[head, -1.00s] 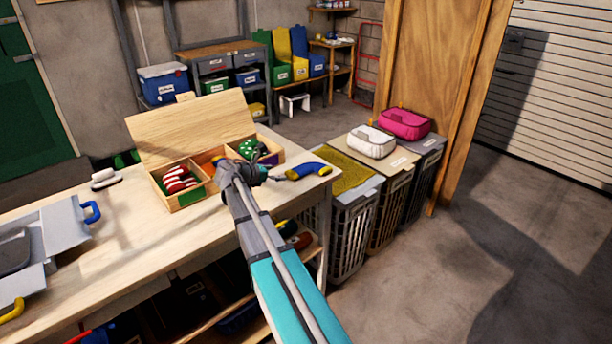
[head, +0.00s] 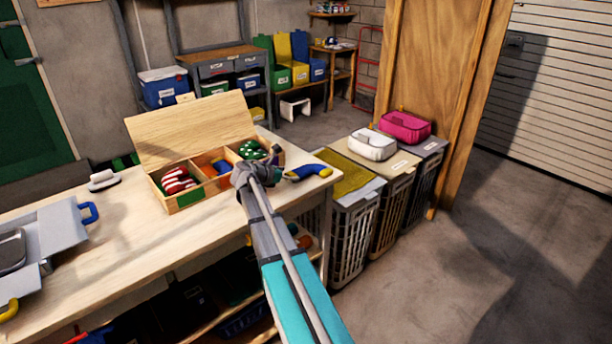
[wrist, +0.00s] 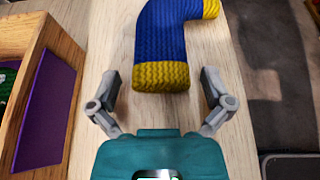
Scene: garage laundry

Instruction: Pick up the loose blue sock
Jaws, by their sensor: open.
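The loose blue sock (head: 310,172) lies on the workbench near its right end. It is knitted, with a yellow cuff and yellow toe, and bends to the right. It fills the top middle of the wrist view (wrist: 160,42). My gripper (wrist: 161,80) is open, with one finger on each side of the yellow cuff; the sock does not appear gripped. In the head view my gripper (head: 274,173) is just left of the sock, and its fingers are hard to make out.
The workbench (head: 130,250) ends just right of the sock; laundry hampers (head: 356,235) stand beyond.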

